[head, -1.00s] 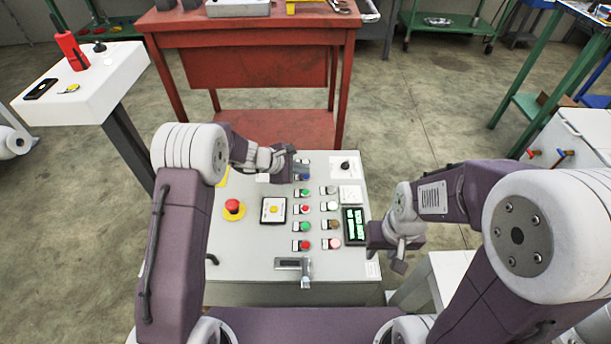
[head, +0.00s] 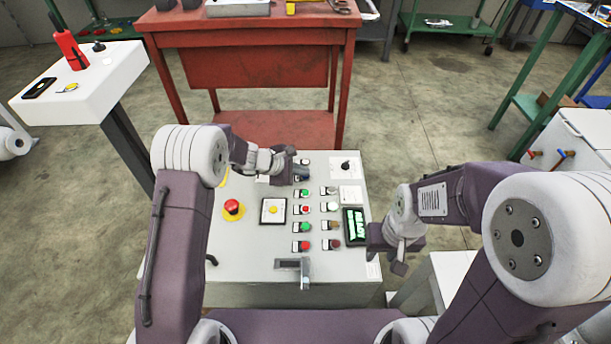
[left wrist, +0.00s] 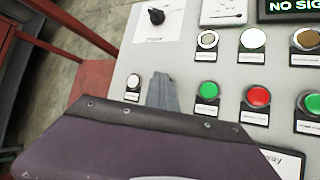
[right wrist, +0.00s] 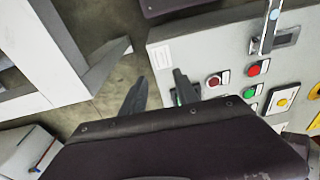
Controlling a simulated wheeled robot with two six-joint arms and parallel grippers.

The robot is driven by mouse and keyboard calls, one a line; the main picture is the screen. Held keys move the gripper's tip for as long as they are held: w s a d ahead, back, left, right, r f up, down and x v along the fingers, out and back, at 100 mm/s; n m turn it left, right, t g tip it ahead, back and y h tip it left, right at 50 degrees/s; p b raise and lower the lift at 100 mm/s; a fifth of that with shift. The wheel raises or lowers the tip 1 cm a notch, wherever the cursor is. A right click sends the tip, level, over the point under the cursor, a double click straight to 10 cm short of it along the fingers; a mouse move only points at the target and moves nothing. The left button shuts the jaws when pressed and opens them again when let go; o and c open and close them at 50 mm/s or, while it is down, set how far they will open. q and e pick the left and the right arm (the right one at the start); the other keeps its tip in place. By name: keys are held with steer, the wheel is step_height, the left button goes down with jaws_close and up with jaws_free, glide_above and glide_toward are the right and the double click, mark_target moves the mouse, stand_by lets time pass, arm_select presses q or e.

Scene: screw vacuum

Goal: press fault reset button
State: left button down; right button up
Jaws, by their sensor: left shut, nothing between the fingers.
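The control panel (head: 235,260) carries rows of labelled push buttons. The labels are too small to read, so I cannot tell which one is the fault reset. My left gripper (head: 303,174) is at the panel's far end, above the top of the left button column. In the left wrist view its shut, empty fingers (left wrist: 163,90) hide part of the panel beside a small white button (left wrist: 133,81) and a green button (left wrist: 208,91). Contact cannot be told. My right gripper (head: 400,265) is off the panel's right edge; its fingers are apart and empty in the right wrist view (right wrist: 160,92).
A red emergency knob (head: 233,207), a yellow button on a plate (head: 273,210), a lit display (head: 355,226) and a black rotary knob (head: 346,166) are on the panel. A red workbench (head: 250,66) stands beyond. A white stand (head: 85,85) is at left.

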mark_target(302, 177)
arm_select(q)
steer(key=shift+r+p, duration=0.55)
steer(key=shift+r, duration=0.25)
arm_select(e)
steer(key=shift+r, duration=0.6)
